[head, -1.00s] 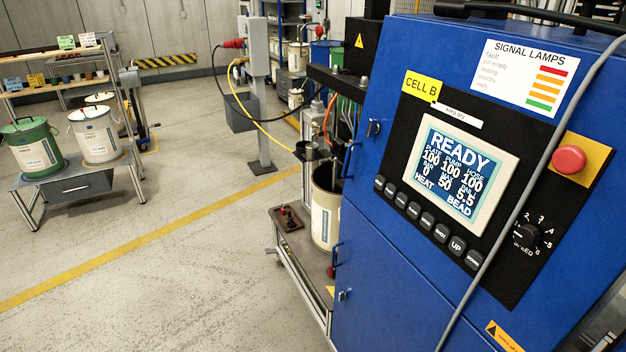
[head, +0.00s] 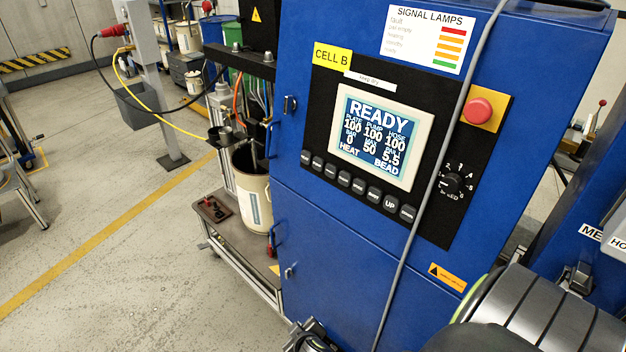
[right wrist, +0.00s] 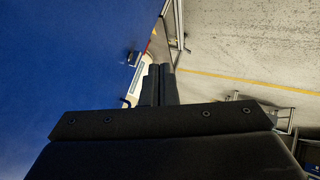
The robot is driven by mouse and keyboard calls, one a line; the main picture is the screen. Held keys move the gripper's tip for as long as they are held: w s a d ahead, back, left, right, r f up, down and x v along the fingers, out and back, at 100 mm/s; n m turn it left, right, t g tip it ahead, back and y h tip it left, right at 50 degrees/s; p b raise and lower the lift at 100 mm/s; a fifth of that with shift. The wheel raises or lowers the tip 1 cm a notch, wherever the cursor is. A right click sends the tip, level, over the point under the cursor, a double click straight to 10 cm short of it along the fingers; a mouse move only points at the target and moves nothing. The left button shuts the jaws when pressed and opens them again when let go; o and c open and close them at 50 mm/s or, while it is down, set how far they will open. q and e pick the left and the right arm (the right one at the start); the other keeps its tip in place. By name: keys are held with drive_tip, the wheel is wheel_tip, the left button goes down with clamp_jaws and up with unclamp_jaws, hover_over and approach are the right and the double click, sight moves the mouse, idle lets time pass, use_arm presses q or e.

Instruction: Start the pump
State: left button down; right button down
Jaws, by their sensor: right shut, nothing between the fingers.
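The blue pump cabinet (head: 330,225) marked CELL B fills the middle of the head view. Its display (head: 379,135) reads READY, with PLATE, PUMP and HOSE at 100, BAR 0 and MAX 50. A row of black buttons (head: 358,187) runs below it; most labels are too small to read, one says UP. A red mushroom button (head: 478,111) sits on a yellow plate, with a black rotary knob (head: 453,183) below. In the right wrist view my right gripper (right wrist: 158,70) is shut and empty, beside a blue surface. My left gripper is not in view.
A grey cable (head: 432,190) hangs across the cabinet front, right of the display. An open pail (head: 252,195) stands on the pump base at left. Blue equipment (head: 590,215) stands at right.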

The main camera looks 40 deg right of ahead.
drive_tip(key=w+r+m+t+h, duration=0.1)
drive_tip(key=w+r, duration=0.3)
drive_tip(key=r, duration=0.4)
drive_tip(key=w+d+r+t+h, duration=0.1)
drive_tip(key=w+r+t+h, duration=0.15)
drive_tip(key=r, duration=0.55)
drive_tip(key=w+r+m+t+h, duration=0.1)
drive_tip(key=w+r, duration=0.3)
drive_tip(key=r, duration=0.4)
wheel_tip(320, 180, up, 20)
drive_tip(key=s+d+m+t+h+p, duration=0.1)
drive_tip(key=d+m+h, duration=0.1)
drive_tip(key=m+h, duration=0.2)
drive_tip(key=shift+s+d+h+p, duration=0.15)
drive_tip(key=shift+h+p, duration=0.15)
drive_tip(key=shift+h, duration=0.35)
drive_tip(key=shift+f, duration=0.1)
